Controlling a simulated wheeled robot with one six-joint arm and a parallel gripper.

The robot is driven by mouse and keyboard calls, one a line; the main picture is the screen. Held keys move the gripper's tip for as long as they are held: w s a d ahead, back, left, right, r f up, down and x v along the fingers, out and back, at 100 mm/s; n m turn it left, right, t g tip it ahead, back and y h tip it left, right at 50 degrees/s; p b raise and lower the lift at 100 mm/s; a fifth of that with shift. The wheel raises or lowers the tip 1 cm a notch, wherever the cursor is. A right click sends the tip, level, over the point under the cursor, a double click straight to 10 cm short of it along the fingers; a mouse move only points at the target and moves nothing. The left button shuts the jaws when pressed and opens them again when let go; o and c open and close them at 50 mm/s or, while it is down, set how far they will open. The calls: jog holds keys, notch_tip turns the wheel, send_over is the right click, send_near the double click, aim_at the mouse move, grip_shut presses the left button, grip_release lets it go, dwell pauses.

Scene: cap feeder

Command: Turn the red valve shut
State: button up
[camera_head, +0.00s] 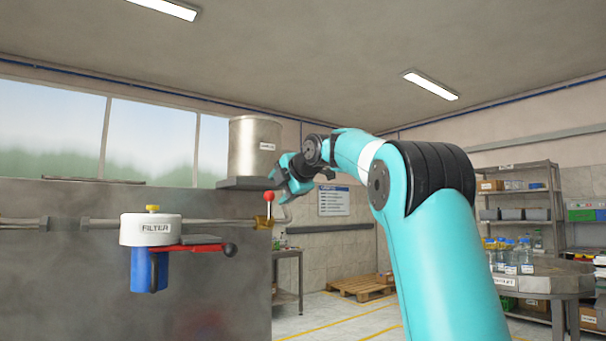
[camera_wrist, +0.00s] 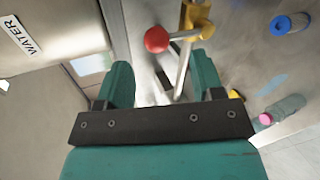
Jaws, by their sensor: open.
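The valve (camera_head: 264,222) is a brass body at the right end of the wall pipe, with a short upright stem topped by a red ball knob (camera_head: 268,197). In the wrist view the red ball (camera_wrist: 157,39) lies just beyond and between the fingertips, joined by a thin rod to the brass body (camera_wrist: 197,18). My gripper (camera_head: 281,190) is open and close to the red knob, at its upper right. In the wrist view the two teal fingers of my gripper (camera_wrist: 162,76) are spread with nothing between them; I cannot tell whether either touches the rod.
A metal tank (camera_head: 254,148) stands on a shelf (camera_head: 238,184) just above the valve. A white filter housing (camera_head: 150,229) with a red lever (camera_head: 196,248) is at left. A bottle with a pink cap (camera_wrist: 281,110) shows in the wrist view. A bottle table (camera_head: 540,278) is at right.

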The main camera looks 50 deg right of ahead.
jog(key=v, duration=1.2)
jog(key=shift+s+a, duration=0.15)
jog(key=shift+s, duration=0.25)
jog(key=shift+r, duration=0.1)
jog(key=w+a+f+m+g+y+p, duration=0.1)
jog(key=a+f+m+g+y, duration=0.2)
jog(key=a+f, duration=0.65)
jog(key=a+f+m+g+y+p, duration=0.25)
jog(key=a+f, duration=0.35)
jog(key=a, duration=0.6)
jog(key=s+a+f+m+g+p, duration=0.1)
jog(key=s+a+f+m+g, duration=0.1)
jog(key=s+a+f+g, duration=0.2)
jog(key=s+a+f+m+g+y+p, duration=0.1)
jog(key=s+a+f+m+g, duration=0.2)
jog(key=s+a+f, duration=0.8)
jog(key=s+f+g, duration=0.1)
jog(key=s+f, duration=0.2)
jog(key=s, duration=0.4)
jog(key=shift+a+f, duration=0.2)
jog(key=shift+f, duration=0.15)
